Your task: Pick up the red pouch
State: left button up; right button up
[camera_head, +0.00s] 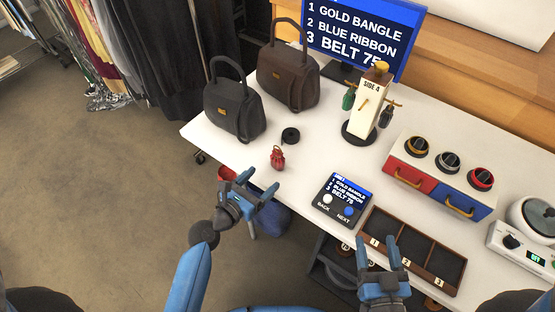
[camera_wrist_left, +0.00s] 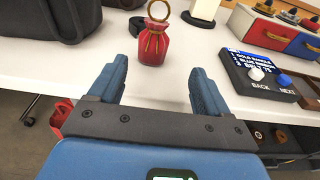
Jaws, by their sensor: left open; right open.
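The small red pouch (camera_head: 277,158) stands on the white table near its front edge, in front of a coiled black belt. In the left wrist view the pouch (camera_wrist_left: 154,42) is upright, with a gold tie and a ring on top. My left gripper (camera_head: 261,191) is open and empty, just short of the pouch, its fingers pointing toward it. In the left wrist view the pouch shows beyond and between the left gripper's (camera_wrist_left: 160,85) two fingertips, apart from both. My right gripper (camera_head: 383,250) is open and empty by the compartment tray.
Two dark handbags (camera_head: 234,108) (camera_head: 288,77) stand behind the pouch, and the belt coil (camera_head: 290,136) lies close behind it. Right of it are a button console (camera_head: 343,198), a divided tray (camera_head: 440,284), a stand with hanging pouches (camera_head: 366,103) and a drawer box (camera_head: 436,187).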

aim_at(274, 162)
pick_arm(q)
jog(key=x, duration=0.3)
jog(key=shift+w+f, duration=0.1)
jog(key=shift+w, duration=0.25)
jog(key=shift+w+d, duration=0.45)
jog(key=shift+w, duration=0.1)
jog(key=w, duration=0.1)
jog(key=w+d, duration=0.1)
jog(key=w, duration=0.1)
jog(key=shift+w+d, duration=0.2)
jog(key=shift+d, duration=0.05)
jog(key=shift+w+d+f, duration=0.15)
jog(key=shift+w+d, duration=0.25)
jog(key=shift+w, duration=0.1)
jog(key=shift+c, duration=0.2)
jog(key=c, duration=1)
